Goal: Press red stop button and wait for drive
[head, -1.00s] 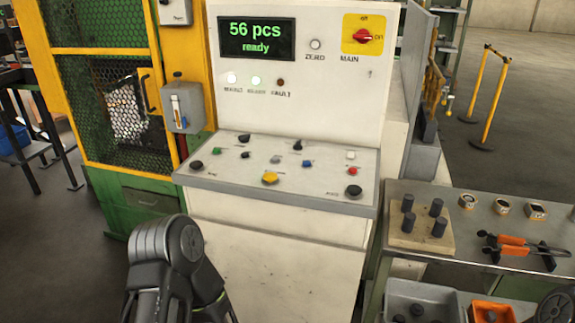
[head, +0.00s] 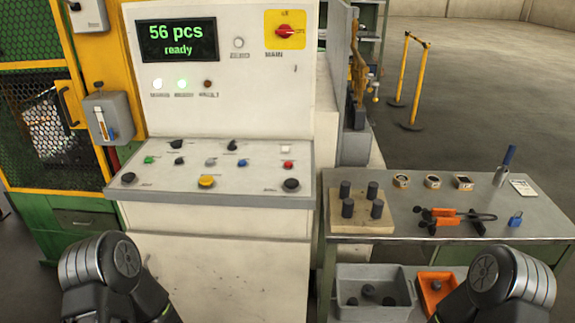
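The red button (head: 288,164) sits at the right side of the sloped control panel (head: 240,184), just below a white button (head: 286,149). The display (head: 178,40) above reads "56 pcs ready". Two lamps below it, including the ready lamp (head: 181,84), are lit, and the fault lamp (head: 208,83) is dark. My left and right arms show at the bottom left and bottom right, both well short of the panel. Both grippers are outside the picture or hidden, so their fingers do not show.
A steel table (head: 390,218) stands right of the console. It bears a wooden block with dark pegs (head: 361,222), orange-handled tongs (head: 440,212) and small parts. A grey bin (head: 375,311) and an orange bin (head: 437,291) sit below. Yellow barrier posts (head: 420,85) stand behind.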

